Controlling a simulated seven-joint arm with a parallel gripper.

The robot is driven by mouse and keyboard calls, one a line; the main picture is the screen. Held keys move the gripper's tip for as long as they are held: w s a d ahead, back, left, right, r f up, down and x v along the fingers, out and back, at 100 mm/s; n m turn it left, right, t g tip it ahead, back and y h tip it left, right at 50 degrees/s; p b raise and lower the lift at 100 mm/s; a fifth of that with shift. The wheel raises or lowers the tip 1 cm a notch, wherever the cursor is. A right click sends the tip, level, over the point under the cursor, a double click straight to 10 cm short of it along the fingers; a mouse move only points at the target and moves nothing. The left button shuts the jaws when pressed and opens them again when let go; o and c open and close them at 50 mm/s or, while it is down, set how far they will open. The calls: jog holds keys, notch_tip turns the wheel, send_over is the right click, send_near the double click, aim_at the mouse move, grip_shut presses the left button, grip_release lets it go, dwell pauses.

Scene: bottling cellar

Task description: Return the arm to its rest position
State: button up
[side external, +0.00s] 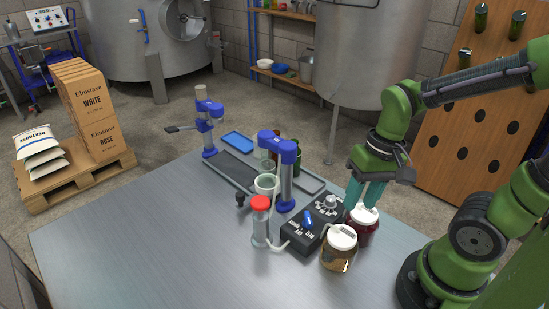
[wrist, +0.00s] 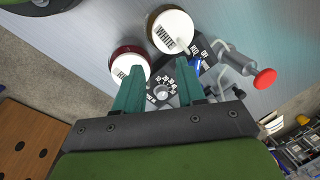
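My green arm holds my gripper (side external: 364,196) low over the right side of the metal table (side external: 110,262), close above or behind the red jar (side external: 361,231); I cannot tell if they touch. In the wrist view the two teal fingers of my gripper (wrist: 160,68) are apart with nothing between them. A black control box (side external: 313,240) with a dial and a blue switch shows beyond them. The red jar (wrist: 130,62) has a white lid and shows by the left fingertip. A second white-lidded jar (side external: 338,252), marked WHITE in the wrist view (wrist: 172,32), stands nearer the table's front.
A red-capped cylinder (side external: 260,222) stands left of the control box. Behind it are a blue-topped post (side external: 284,170), a beaker, green bottles and a long tray. Another blue post (side external: 207,125) stands farther back. The table's left front is clear.

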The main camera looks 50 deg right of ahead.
jog(key=w+r+n+t, duration=0.1)
jog(key=w+r+t, duration=0.2)
jog(key=r+t, duration=0.3)
notch_tip(320, 180, up, 5)
jog(key=shift+a+f+n+t, duration=0.1)
jog(key=shift+a+n+t, duration=0.2)
jog(key=shift+a+n, duration=0.15)
